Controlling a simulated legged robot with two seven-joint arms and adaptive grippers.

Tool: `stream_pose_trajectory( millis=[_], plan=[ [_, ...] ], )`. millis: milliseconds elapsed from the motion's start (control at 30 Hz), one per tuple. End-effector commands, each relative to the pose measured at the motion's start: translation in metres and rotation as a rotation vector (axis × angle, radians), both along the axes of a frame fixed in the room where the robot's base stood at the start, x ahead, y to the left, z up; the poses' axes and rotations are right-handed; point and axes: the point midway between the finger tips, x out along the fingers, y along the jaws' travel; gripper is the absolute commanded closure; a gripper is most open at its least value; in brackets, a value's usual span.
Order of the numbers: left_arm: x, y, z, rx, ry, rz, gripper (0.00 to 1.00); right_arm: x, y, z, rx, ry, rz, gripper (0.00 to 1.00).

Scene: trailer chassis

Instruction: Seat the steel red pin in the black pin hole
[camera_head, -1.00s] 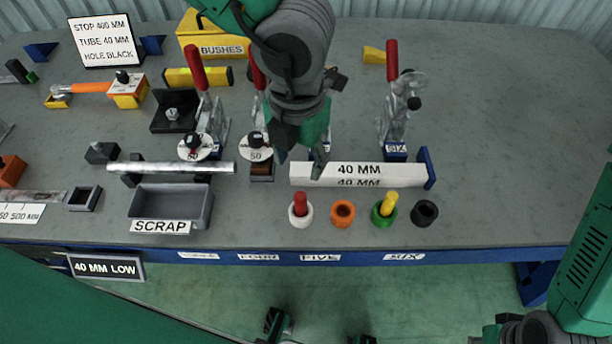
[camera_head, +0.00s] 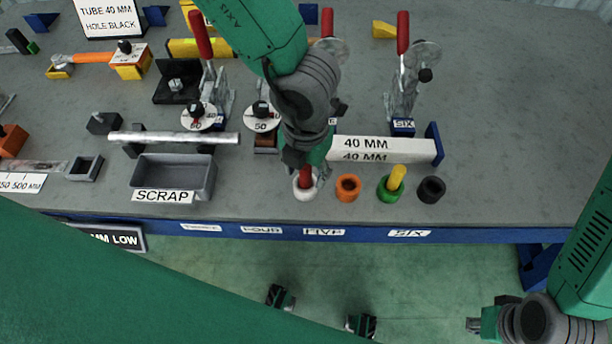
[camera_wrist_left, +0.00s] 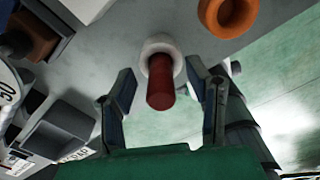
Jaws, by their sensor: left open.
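The red pin (camera_head: 306,177) stands in a white ring holder (camera_head: 304,192) near the bench's front edge. In the left wrist view the red pin (camera_wrist_left: 160,85) points up from the white ring (camera_wrist_left: 161,47), between my two fingers. My left gripper (camera_head: 307,170) is open around the pin; the wrist view shows a gap on both sides of it (camera_wrist_left: 161,78). The black ring with the hole (camera_head: 431,189) stands at the right end of the row and looks empty. My right gripper (camera_head: 474,325) is low at the right; its jaws are too small to read.
An orange ring (camera_head: 348,187) and a green ring (camera_head: 387,190) with a yellow pin (camera_head: 397,177) stand between the white and black rings. A white 40 MM block (camera_head: 385,149) lies behind them. Red-handled clamps (camera_head: 403,90) stand further back. A grey scrap tray (camera_head: 173,178) is left.

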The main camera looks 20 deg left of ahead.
Motion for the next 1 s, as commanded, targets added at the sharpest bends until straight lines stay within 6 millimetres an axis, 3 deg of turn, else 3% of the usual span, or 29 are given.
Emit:
stream_pose_trajectory(
  millis=[100,267,300,400,433,767,867,1000],
  plan=[
    [-0.001,0.000,-0.012,0.000,0.001,-0.001,0.55,0.000,0.000,-0.003,0.000,0.000,0.000,1.00],
    [-0.001,0.000,-0.011,0.000,-0.001,-0.001,0.55,0.000,0.000,-0.002,0.000,0.000,0.000,1.00],
    [-0.001,0.000,-0.011,0.000,-0.001,-0.001,0.59,0.000,0.000,-0.002,0.000,0.000,0.000,1.00],
    [-0.001,0.000,-0.011,-0.001,-0.001,-0.001,0.94,0.000,0.000,-0.002,0.000,0.000,0.000,1.00],
    [-0.001,0.000,-0.011,-0.001,-0.001,0.000,1.00,0.000,0.000,-0.002,0.000,0.000,0.000,1.00],
    [0.000,0.000,-0.009,-0.001,-0.001,0.000,1.00,0.000,0.000,-0.002,0.000,0.000,0.000,1.00],
    [0.000,-0.001,0.001,-0.004,-0.003,0.001,1.00,0.000,0.000,0.001,0.000,0.000,0.000,1.00],
    [0.000,-0.001,0.028,-0.004,-0.004,0.001,1.00,0.000,0.000,0.006,0.000,0.000,0.000,1.00]
  ],
)
